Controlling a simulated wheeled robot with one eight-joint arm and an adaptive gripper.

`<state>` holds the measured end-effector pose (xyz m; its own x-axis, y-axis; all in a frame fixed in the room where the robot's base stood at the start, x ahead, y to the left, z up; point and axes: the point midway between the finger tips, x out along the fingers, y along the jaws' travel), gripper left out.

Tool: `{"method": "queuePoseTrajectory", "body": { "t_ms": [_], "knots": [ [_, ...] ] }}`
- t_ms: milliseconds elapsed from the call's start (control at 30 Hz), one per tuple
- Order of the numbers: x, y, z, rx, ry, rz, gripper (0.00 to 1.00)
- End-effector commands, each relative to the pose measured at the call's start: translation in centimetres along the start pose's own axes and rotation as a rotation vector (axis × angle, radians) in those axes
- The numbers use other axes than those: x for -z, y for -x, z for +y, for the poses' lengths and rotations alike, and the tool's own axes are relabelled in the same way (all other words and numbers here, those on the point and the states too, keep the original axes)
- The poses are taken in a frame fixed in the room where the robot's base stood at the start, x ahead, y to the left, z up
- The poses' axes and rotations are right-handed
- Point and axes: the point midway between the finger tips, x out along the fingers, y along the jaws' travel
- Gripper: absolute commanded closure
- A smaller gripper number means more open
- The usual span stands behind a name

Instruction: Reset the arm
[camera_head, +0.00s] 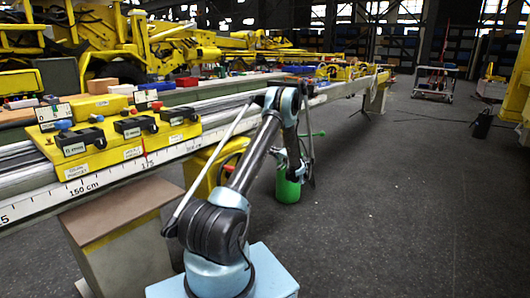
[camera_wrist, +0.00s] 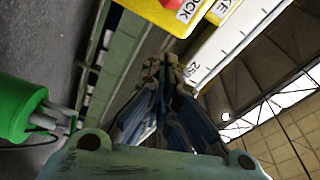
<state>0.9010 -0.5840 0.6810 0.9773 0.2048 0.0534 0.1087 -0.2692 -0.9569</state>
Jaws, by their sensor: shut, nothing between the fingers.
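My arm stands on its light-blue base in the middle of the head view. It rises to a bent elbow above the rail's near edge, then folds down toward a green cylinder. My gripper (camera_wrist: 168,70) shows in the wrist view, its dark blue-grey fingers drawn together and nothing seen between them. In the head view its fingertips cannot be made out clearly among the arm links. The green cylinder (camera_head: 287,188) is close by the arm's lower end; a green cylinder also shows at the left edge of the wrist view (camera_wrist: 18,108).
A long rail with a centimetre scale (camera_head: 130,171) runs from the left front to the back. A yellow block with switch boxes (camera_head: 100,151) sits on it. A brown-topped stand (camera_head: 122,212) is left of my arm. The dark floor (camera_head: 420,200) at right is mostly clear.

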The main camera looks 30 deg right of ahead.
Motion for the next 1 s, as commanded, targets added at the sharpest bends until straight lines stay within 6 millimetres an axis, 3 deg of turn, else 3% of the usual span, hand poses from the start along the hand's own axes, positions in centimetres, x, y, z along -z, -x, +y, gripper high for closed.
{"method": "queuePoseTrajectory", "body": {
  "t_ms": [200, 567, 767, 1000],
  "knots": [
    [-0.1, 3.4, 0.0, 0.0, 0.0, -0.001, 1.0],
    [-0.3, 5.0, 0.0, 0.001, 0.0, -0.004, 1.0],
    [-1.1, 3.8, -1.2, -0.014, 0.002, -0.027, 1.0],
    [-5.1, -0.6, -6.5, -0.09, 0.018, -0.133, 1.0]
  ]
}}
